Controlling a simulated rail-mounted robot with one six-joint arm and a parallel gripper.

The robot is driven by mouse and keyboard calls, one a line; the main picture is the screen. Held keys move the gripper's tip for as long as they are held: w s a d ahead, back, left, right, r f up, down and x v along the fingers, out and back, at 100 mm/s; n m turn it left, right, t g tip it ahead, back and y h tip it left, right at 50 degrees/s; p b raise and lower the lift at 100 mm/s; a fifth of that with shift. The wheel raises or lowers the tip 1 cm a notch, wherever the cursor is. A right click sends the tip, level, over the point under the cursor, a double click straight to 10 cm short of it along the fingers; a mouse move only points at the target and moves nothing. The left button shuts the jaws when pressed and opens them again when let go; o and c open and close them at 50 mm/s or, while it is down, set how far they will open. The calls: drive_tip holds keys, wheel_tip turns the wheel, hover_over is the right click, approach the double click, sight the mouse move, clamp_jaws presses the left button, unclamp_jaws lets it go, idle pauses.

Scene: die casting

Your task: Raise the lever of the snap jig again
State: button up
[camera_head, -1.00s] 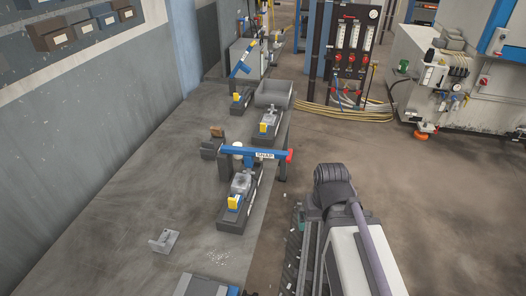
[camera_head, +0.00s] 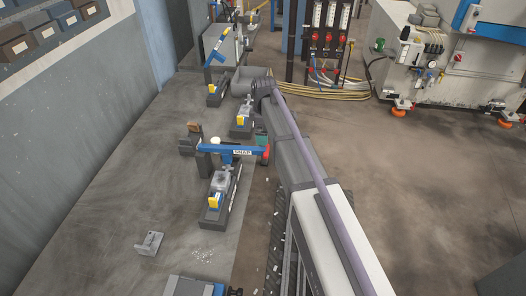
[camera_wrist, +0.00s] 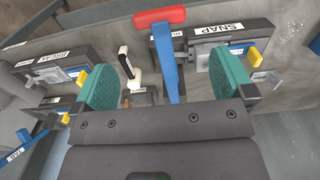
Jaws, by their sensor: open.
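The snap jig's lever (camera_head: 228,149) is a blue bar lying level across the jig (camera_head: 211,205), with a red tip (camera_head: 266,154) at its right end. In the wrist view the blue lever (camera_wrist: 163,55) and its red handle (camera_wrist: 159,17) lie between and just beyond my fingers. My gripper (camera_wrist: 160,84) is open, its two green pads on either side of the lever. I cannot tell whether either pad touches it. In the head view my arm hides most of the gripper; a bit of green shows by the red tip. The SNAP plate (camera_wrist: 222,28) is at upper right.
Another jig (camera_head: 241,121) stands behind the snap jig, and a further one has a raised blue lever (camera_head: 219,55). A grey bracket (camera_head: 149,243) lies on the bench at front left. A dark-handled post (camera_head: 190,143) stands left of the lever.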

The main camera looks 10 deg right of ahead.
sight(264, 149)
wheel_tip(264, 149, down, 10)
drive_tip(key=b, duration=0.8)
drive_tip(key=shift+r, duration=0.35)
drive_tip(key=shift+c, duration=0.5)
drive_tip(key=c, duration=1.2)
drive_tip(key=shift+r, duration=0.2)
